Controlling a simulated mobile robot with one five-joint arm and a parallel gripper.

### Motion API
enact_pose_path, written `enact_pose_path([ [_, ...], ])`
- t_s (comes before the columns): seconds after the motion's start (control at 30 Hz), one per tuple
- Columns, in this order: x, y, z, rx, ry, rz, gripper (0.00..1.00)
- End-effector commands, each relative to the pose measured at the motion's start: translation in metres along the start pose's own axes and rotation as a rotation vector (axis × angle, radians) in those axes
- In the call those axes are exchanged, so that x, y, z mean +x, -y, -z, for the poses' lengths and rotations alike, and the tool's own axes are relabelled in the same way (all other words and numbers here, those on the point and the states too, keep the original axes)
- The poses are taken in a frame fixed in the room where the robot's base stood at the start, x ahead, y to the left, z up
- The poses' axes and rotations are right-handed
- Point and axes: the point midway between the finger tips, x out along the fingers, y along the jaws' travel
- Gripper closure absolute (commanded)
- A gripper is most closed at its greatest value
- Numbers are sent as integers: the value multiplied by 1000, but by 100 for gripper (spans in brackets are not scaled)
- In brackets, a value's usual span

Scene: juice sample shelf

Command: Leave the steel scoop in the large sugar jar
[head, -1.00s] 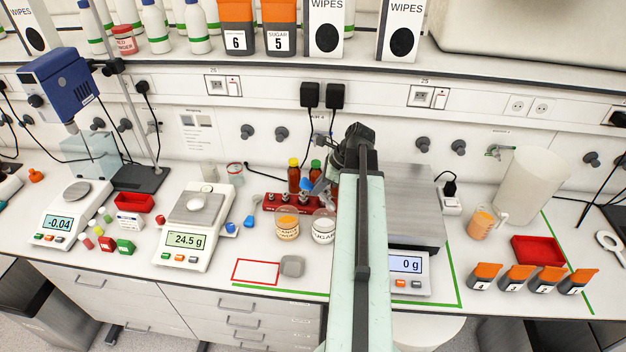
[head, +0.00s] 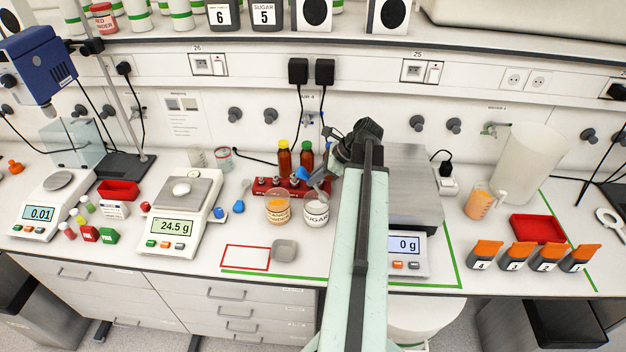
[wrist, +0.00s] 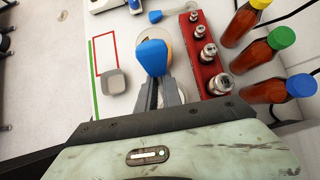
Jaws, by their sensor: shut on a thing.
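The sugar jar (head: 316,217), clear with a white SUGAR label, stands on the bench beside a jar of orange powder (head: 278,212). My gripper (head: 318,180) is just above the sugar jar. It is shut on a scoop whose blue handle (wrist: 152,57) shows between the jaws in the wrist view; the handle also shows in the head view (head: 303,172). The scoop's metal part is hidden, so I cannot tell whether it touches the sugar.
A red rack of metal weights (wrist: 203,57) and several capped brown bottles (wrist: 252,52) stand close behind. A grey dish (head: 285,250) lies by a red-outlined rectangle (head: 245,258) in front. A balance reading 24.5 g (head: 173,226) is left, another reading 0 g (head: 405,245) right.

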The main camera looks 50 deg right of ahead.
Motion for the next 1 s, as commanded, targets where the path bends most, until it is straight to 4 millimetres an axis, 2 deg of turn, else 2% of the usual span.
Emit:
enact_pose_path([
  [0.03, 6, 0, 6, 1, 10, 0, 100],
  [0.23, 13, 0, 17, 1, 50, -1, 100],
  [0.7, 45, -1, 41, 2, 48, 0, 100],
  [1.0, 49, -1, 45, 2, 47, 0, 100],
])
